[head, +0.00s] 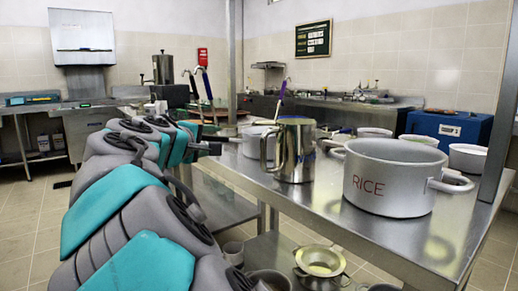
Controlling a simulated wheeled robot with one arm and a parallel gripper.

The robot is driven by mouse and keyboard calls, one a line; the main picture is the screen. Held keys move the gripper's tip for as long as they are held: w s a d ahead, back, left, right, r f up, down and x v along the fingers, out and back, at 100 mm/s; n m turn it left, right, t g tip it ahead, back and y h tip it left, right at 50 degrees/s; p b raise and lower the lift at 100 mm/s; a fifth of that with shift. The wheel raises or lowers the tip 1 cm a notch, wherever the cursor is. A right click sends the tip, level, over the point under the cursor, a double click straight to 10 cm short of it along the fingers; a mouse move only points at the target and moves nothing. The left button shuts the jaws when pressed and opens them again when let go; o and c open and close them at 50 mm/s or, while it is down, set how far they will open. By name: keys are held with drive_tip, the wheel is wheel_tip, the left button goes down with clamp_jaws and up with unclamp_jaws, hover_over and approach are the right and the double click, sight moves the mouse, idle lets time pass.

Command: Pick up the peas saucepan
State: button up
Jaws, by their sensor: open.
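No pan with a readable peas label shows. A grey pan (252,147) stands on the steel table, partly hidden behind a shiny steel jug (294,152); I cannot read any label on it. My arm reaches from the lower left toward the table's left end. My gripper (214,143) is at the arm's far end, open, small in view, just left of the grey pan. I cannot tell whether it touches the pan or its handle. Nothing is seen held.
A large grey pot marked RICE (392,180) stands at the near right of the table (345,215). Several pale tubs stand behind it, near a blue box (448,128). A steel post (498,115) rises at the right. Pots and a strainer (320,261) sit on the lower shelf.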

sight(221, 140)
drive_tip(key=shift+w+a, duration=0.1)
drive_tip(key=shift+w, duration=0.55)
drive_tip(key=x, duration=0.6)
drive_tip(key=shift+w+d+f, duration=0.15)
drive_tip(key=shift+d+f, duration=0.15)
drive_tip(key=shift+d, duration=0.1)
clamp_jaws()
idle(0.6)
